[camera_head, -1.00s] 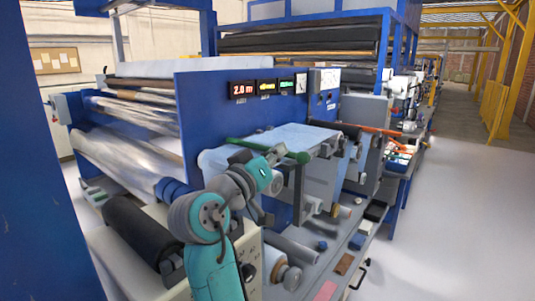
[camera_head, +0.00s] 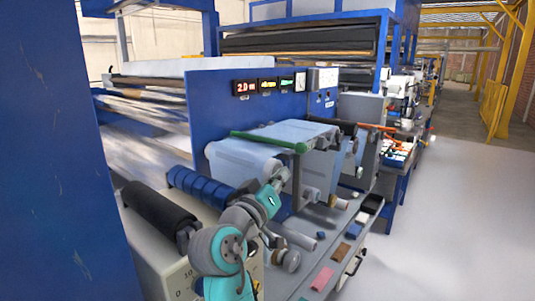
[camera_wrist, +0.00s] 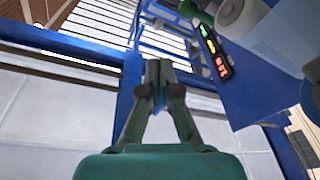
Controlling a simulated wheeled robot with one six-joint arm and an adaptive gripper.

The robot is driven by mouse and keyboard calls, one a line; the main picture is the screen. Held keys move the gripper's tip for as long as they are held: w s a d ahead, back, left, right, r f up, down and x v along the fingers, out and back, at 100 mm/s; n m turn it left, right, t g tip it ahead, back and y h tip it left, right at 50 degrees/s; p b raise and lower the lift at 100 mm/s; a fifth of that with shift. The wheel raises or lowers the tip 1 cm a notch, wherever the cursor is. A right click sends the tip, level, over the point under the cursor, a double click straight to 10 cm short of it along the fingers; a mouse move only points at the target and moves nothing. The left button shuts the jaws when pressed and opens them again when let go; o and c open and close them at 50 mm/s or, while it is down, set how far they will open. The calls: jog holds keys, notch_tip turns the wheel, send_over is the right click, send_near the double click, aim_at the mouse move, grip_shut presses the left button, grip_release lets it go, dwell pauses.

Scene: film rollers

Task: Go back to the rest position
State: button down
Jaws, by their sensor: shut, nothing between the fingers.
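My gripper (camera_wrist: 159,72) shows in the wrist view with its two dark fingertips together and nothing held. It points up toward blue framework and the ceiling. In the head view my teal and grey arm is folded at the lower middle, in front of the film machine, and its gripper end is too small to make out clearly. The arm stands apart from the film roll (camera_head: 240,162) under the green bar (camera_head: 268,142), as far as I can tell.
A black roller (camera_head: 158,212) and a blue roller (camera_head: 200,187) lie left of my arm. A shelf with small blocks, including a pink one (camera_head: 322,278), runs along the machine's right side. A blue panel (camera_head: 55,150) fills the left edge. The floor (camera_head: 455,220) at right is clear.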

jog(key=s+d+f+n+y, duration=0.2)
jog(key=s+f, duration=0.1)
jog(key=f, duration=0.7)
jog(key=s+d+f+n+y, duration=0.2)
jog(key=s+f+y, duration=0.1)
jog(key=f, duration=0.7)
jog(key=s+d+f+n+y, duration=0.2)
jog(key=s+f, duration=0.1)
jog(key=f, duration=0.7)
jog(key=s+d+f+g+y, duration=0.1)
jog(key=s+d+f+y, duration=0.15)
jog(key=s+f, duration=0.7)
jog(key=s+d+f+m+g+y, duration=0.1)
jog(key=s+d+f, duration=0.1)
jog(key=s, duration=0.8)
jog(key=s+d+f+m, duration=0.1)
jog(key=s+d+f, duration=0.15)
jog(key=s, duration=0.75)
jog(key=s+d+r+m, duration=0.1)
jog(key=s+r+m, duration=0.1)
jog(key=s, duration=0.6)
jog(key=s+d+r+m, duration=0.1)
jog(key=s+r, duration=0.3)
jog(key=s, duration=0.4)
jog(key=shift+s+d+r+m+g+h, duration=0.25)
jog(key=shift+d+r+m+g+h, duration=0.05)
jog(key=shift+m+h, duration=0.15)
jog(key=shift+w, duration=0.1)
